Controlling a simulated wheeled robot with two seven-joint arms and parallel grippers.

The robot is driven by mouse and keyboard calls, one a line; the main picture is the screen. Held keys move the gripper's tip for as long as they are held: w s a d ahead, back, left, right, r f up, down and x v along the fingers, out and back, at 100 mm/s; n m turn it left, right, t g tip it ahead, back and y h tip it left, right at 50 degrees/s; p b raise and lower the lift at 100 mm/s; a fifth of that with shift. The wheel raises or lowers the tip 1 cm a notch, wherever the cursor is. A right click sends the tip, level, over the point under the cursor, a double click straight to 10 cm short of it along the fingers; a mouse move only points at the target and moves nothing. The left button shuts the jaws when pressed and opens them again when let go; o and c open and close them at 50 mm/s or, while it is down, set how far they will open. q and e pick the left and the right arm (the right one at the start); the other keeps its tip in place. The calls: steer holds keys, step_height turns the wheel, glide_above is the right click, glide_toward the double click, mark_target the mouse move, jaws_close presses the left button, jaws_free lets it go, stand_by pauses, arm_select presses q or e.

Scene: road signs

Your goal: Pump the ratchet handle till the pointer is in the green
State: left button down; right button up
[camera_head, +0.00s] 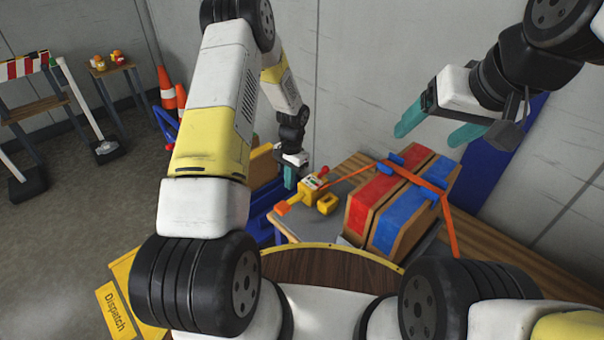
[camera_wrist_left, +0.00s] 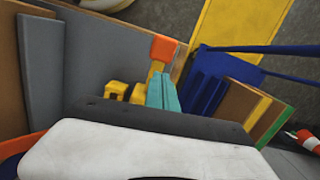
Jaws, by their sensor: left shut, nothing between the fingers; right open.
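The ratchet (camera_head: 312,184) is a small yellow and red block on a grey surface, and its gauge is too small to read. Its yellow handle slants down-left to an orange grip (camera_head: 282,208); the grip also shows in the left wrist view (camera_wrist_left: 163,48). My left gripper (camera_head: 290,178) is shut and empty, above and beside the handle; its teal fingers (camera_wrist_left: 163,92) appear close to the handle in the wrist view, and I cannot tell whether they touch. An orange strap (camera_head: 347,172) runs from the ratchet over the load. My right gripper (camera_head: 440,130) is open and empty above the load.
The red and blue striped load (camera_head: 385,215) stands right of the ratchet. A blue frame (camera_head: 262,205) is left of it. Traffic cones (camera_head: 166,88), a small wooden stand (camera_head: 112,68) and a striped barrier (camera_head: 25,67) stand farther left. The floor there is mostly open.

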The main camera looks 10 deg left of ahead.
mark_target(283, 205)
arm_select(q)
steer(key=s, duration=0.1)
steer(key=a+r, duration=0.1)
steer(key=s, duration=0.1)
steer(key=shift+s+a+r, duration=0.3)
steer(key=shift+s+r, duration=0.05)
steer(key=shift+f, duration=0.1)
steer(key=shift+s+a+f, duration=0.1)
steer(key=shift+s+f, duration=0.05)
steer(key=shift+f, duration=1.55)
steer(key=shift+s+a+f, duration=0.1)
steer(key=shift+f, duration=1.6)
steer(key=shift+f, duration=1.85)
steer(key=shift+w+d+r, duration=0.35)
steer(key=shift+w+d, duration=0.1)
steer(key=shift+w, duration=0.25)
steer(key=shift+w+d+r, duration=0.3)
steer(key=shift+w+d, duration=0.15)
steer(key=shift+w, duration=0.2)
